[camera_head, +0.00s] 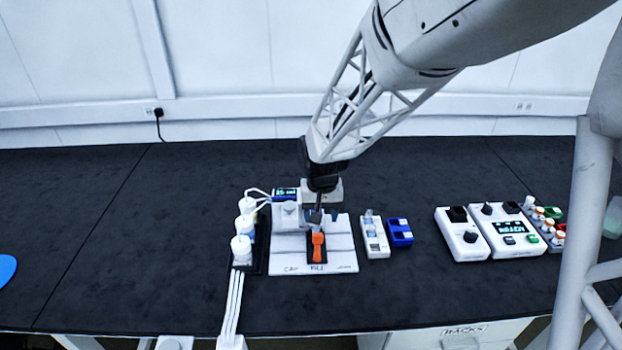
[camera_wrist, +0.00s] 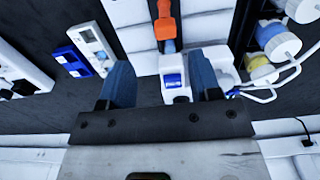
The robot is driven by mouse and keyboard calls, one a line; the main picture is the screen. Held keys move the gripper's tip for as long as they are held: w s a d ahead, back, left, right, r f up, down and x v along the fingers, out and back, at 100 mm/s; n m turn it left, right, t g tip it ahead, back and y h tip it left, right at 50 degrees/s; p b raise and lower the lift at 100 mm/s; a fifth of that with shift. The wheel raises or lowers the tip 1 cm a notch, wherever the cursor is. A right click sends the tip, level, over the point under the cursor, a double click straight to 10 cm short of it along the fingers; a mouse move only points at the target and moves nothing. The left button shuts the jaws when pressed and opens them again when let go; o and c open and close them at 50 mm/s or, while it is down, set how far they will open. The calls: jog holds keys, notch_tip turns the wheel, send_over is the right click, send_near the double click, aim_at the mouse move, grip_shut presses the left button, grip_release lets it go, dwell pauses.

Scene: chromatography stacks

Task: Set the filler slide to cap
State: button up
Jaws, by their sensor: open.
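The filler (camera_head: 345,262) is a white unit with a flat base near the middle of the table. An orange handle (camera_head: 317,247) sits in a dark slot in line with the middle mark. It also shows at the top of the wrist view (camera_wrist: 166,28). My gripper (camera_head: 324,212) is open just behind the handle, pointing down over the filler. In the wrist view its two blue fingers (camera_wrist: 160,68) are apart, with the handle beyond their tips.
White-capped bottles (camera_head: 241,250) with tubes stand in a dark rack close on the left. A small display (camera_head: 285,194) is behind. A white module (camera_head: 375,238) and a blue one (camera_head: 400,232) stand on the right. Larger white devices (camera_head: 505,232) are farther right. The left table is mostly clear.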

aim_at(317, 234)
jog(key=shift+w+a+f, duration=0.35)
jog(key=shift+w+f, duration=0.05)
jog(key=shift+f, duration=0.15)
jog(key=shift+f, duration=0.15)
jog(key=shift+f, duration=3.75)
grip_shut()
